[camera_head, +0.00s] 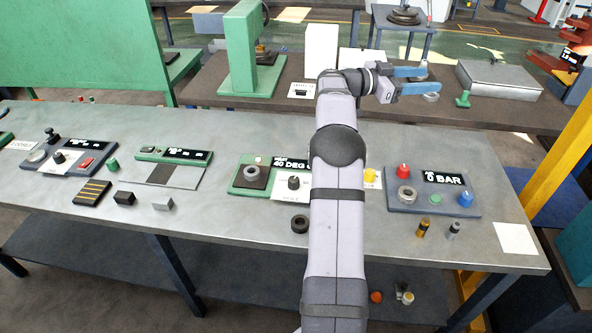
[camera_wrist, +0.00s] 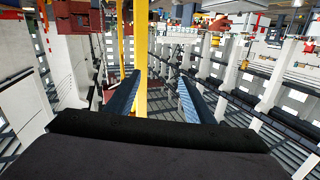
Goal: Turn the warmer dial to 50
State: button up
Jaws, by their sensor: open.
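The warmer (camera_head: 236,187) is a green-edged unit on the front bench, with a display (camera_head: 290,162) that reads 40 DEG and is partly covered by my arm. A black dial (camera_head: 293,183) stands on its white face plate, just left of my arm. The dial's pointer and scale are too small to read. A grey ring (camera_head: 254,173) sits on the warmer's dark pad. My gripper (camera_head: 428,79) is open and empty, pointing right, high up and far from the dial. Its two blue fingers also show apart in the wrist view (camera_wrist: 160,78), with nothing between them.
A blue unit reading 0 BAR (camera_head: 432,203) with coloured knobs stands to the right. Two more panels (camera_head: 68,160) (camera_head: 172,168) stand to the left. A black ring (camera_head: 299,224) lies in front of the warmer. A green press (camera_head: 250,80) stands on the back bench.

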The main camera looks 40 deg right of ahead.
jog(key=w+d+r+n+t+h, duration=0.2)
jog(key=w+d+r+n+t, duration=0.1)
jog(key=w+n+t, duration=0.3)
jog(key=w+a+f+n+t+y, duration=0.3)
jog(key=w+f+n+t, duration=0.2)
jog(key=w+n+t, duration=0.55)
jog(key=n+g+y, duration=0.5)
jog(key=n+y, duration=0.7)
jog(key=y, duration=0.5)
send_over(295, 179)
jog(key=s, duration=0.3)
notch_tip(295, 179, down, 24)
jog(key=shift+d+p+x, duration=0.2)
jog(key=shift+p+x, duration=0.35)
jog(key=shift+x, duration=0.7)
jog(key=shift+d+p+x, duration=0.2)
jog(key=shift+p+x, duration=0.4)
jog(key=shift+x, duration=0.65)
jog(key=shift+d+p+x, duration=0.25)
jog(key=shift+p+x, duration=0.3)
jog(key=shift+x, duration=0.65)
jog(key=shift+s+f, duration=0.1)
jog(key=shift+f, duration=0.05)
jog(key=c, duration=1.1)
